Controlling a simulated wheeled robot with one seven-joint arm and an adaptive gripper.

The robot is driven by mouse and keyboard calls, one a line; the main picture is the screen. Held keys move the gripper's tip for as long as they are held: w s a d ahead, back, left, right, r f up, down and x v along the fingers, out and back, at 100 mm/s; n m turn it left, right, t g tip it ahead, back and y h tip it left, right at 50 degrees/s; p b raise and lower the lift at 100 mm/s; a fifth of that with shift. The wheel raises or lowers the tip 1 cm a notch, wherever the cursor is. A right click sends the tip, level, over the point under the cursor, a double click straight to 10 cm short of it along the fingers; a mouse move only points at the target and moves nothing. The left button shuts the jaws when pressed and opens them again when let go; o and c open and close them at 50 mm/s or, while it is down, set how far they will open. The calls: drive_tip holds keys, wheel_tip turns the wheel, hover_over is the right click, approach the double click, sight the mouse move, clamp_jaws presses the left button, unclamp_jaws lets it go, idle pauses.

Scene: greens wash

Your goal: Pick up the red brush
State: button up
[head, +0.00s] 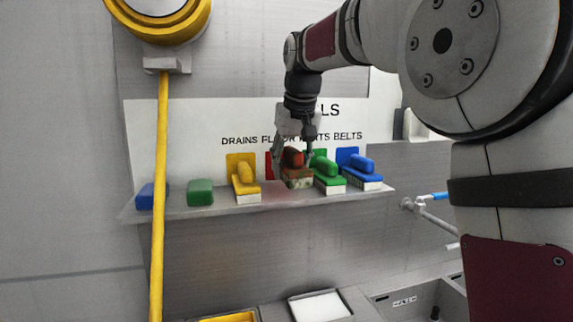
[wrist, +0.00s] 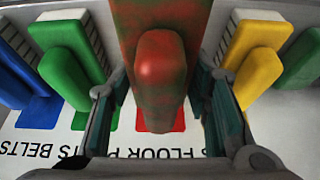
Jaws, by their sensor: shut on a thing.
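The red brush (head: 298,178) is at the shelf, between the yellow and green brushes, in front of a red backing patch (head: 269,166). Its red is mottled with greenish-brown stains. In the wrist view the brush (wrist: 160,65) lies between the two fingers, its rounded red grip toward the camera. My gripper (head: 293,155) comes down from above and is shut on the brush; its fingers (wrist: 163,95) are on either side of the grip. I cannot tell whether the brush's underside touches the shelf.
The shelf (head: 225,208) also holds a yellow brush (head: 245,178), a green brush (head: 326,170) close to the right and a blue brush (head: 363,168). Blue (head: 145,196) and green (head: 200,192) blocks stand left. A yellow pole (head: 160,200) crosses in front of the shelf.

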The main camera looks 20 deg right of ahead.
sight(308, 171)
drive_tip(key=s, duration=0.3)
drive_tip(key=s+b, duration=0.1)
drive_tip(key=s, duration=0.3)
drive_tip(key=s+r, duration=0.1)
drive_tip(key=s, duration=0.2)
drive_tip(key=shift+s, duration=0.35)
